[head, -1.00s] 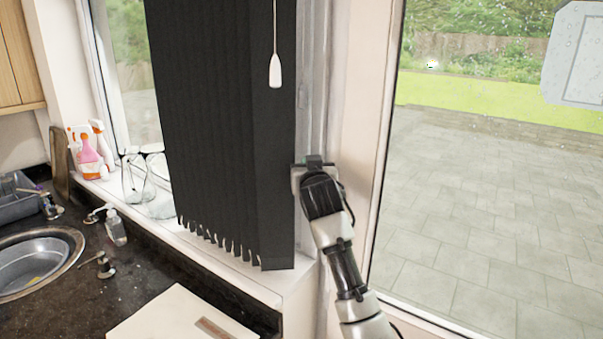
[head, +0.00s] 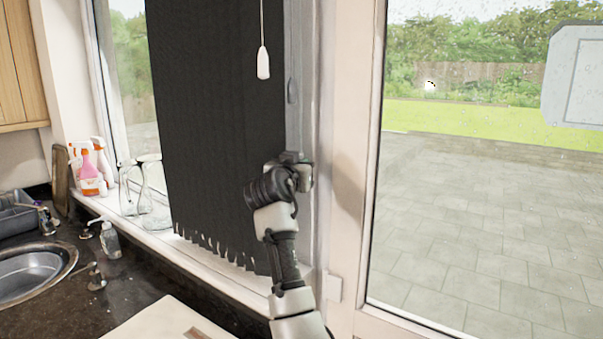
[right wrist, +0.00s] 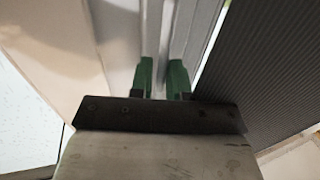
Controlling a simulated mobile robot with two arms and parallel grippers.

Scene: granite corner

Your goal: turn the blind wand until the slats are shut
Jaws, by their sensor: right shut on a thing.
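The black vertical blind (head: 205,110) hangs in the window as a ribbed panel with a jagged lower edge. A white wand or pull (head: 263,62) hangs on a thin line in front of its upper right part. My right gripper (head: 303,165) is at the right edge of the blind, below and to the right of that white end and apart from it. In the right wrist view its green fingers (right wrist: 163,82) stand a little apart, beside the ribbed black blind (right wrist: 265,75). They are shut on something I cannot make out. My left gripper is not in view.
The white window frame (head: 345,110) is close to the right of my gripper. Glass vessels (head: 150,200) stand on the sill, with spray bottles (head: 90,168) farther left. A sink (head: 35,272) and dark worktop lie below. A glazed opening onto a patio is at right.

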